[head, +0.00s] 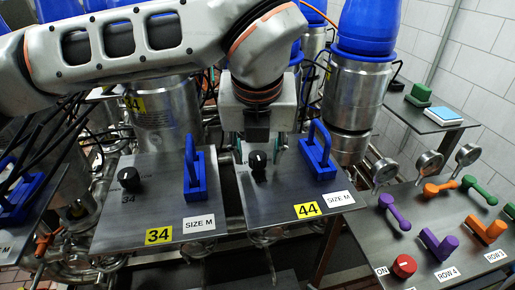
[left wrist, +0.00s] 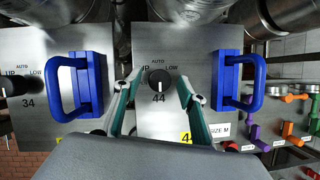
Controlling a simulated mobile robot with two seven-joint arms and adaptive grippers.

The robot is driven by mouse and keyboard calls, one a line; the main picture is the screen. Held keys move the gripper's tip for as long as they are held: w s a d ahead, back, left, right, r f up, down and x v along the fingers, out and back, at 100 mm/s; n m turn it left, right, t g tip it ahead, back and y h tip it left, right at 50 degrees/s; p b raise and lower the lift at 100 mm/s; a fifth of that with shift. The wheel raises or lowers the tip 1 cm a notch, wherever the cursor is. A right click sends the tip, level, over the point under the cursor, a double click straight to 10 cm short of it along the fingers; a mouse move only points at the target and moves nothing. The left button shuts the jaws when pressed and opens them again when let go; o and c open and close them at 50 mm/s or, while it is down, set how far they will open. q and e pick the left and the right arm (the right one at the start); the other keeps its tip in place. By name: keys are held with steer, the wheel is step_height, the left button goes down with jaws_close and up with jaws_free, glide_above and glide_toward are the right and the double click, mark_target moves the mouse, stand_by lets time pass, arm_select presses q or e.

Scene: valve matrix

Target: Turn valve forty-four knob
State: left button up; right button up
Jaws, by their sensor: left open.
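The valve forty-four knob (head: 258,162) is a round black knob on a grey metal panel (head: 270,205) with a yellow 44 tag (head: 308,210). In the left wrist view the knob (left wrist: 159,81) has a white mark pointing down, with UP, AUTO and LOW lettering around it. My left gripper (head: 258,148) reaches down over this panel from above. Its teal fingers are open, one on each side of the knob in the left wrist view (left wrist: 159,86), with visible gaps to it. Contact with the panel cannot be told. My right gripper is not in view.
A blue handle (head: 317,152) stands on the panel close right of the knob. The neighbouring panel has the black knob 34 (head: 130,179) and another blue handle (head: 194,172). At right, a table (head: 385,232) carries coloured levers and a red knob (head: 404,266).

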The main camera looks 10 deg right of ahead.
arm_select(q)
steer(key=shift+f, duration=0.1)
steer(key=c, duration=1.1)
